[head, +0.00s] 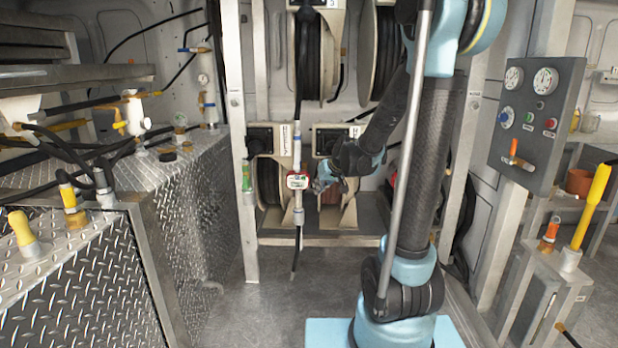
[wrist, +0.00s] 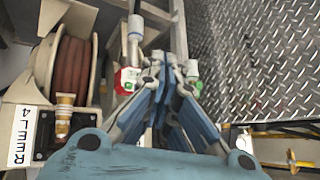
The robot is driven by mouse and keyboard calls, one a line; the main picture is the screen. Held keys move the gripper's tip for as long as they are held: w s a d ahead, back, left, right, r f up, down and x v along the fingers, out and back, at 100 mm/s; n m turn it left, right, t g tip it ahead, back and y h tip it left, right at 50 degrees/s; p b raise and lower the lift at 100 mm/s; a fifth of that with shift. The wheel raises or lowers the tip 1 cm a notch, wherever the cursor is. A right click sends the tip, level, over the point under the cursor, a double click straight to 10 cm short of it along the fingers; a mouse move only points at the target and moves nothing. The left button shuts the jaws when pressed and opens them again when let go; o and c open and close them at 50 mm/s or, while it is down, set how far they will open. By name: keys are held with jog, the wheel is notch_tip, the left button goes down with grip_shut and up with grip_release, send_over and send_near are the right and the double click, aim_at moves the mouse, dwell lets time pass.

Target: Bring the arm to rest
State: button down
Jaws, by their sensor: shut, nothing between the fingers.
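My arm rises from its blue base at the right of centre in the head view and bends down toward the hose reels. My gripper (head: 322,184) is at the end of the forearm, close to the right of a hanging hose line with a red and white fitting (head: 297,181). In the wrist view my gripper (wrist: 165,62) has its fingers together with nothing held. The red fitting (wrist: 126,80) shows just left of the fingers there; I cannot tell whether they touch.
Hose reels (head: 318,60) hang in the rack, with lower ones behind my gripper. A diamond-plate cabinet (head: 195,185) stands left, a gauge panel (head: 537,118) right. The wrist view shows a reel with brown hose (wrist: 72,70). The floor (head: 290,290) before the rack is clear.

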jog(key=s+d+f+m+g+h, duration=0.1)
jog(key=s+d, duration=0.4)
jog(key=s, duration=0.6)
jog(key=s+d+f+m+g+h, duration=0.1)
jog(key=s+d, duration=0.4)
jog(key=s, duration=0.6)
jog(key=s+d+f+m+g+h, duration=0.1)
jog(key=s+d, duration=0.4)
jog(key=s, duration=0.6)
notch_tip(320, 180, down, 2)
jog(key=shift+s+d+f+g+h, duration=0.25)
jog(key=shift+s+g+h, duration=0.1)
jog(key=shift+g+h, duration=0.5)
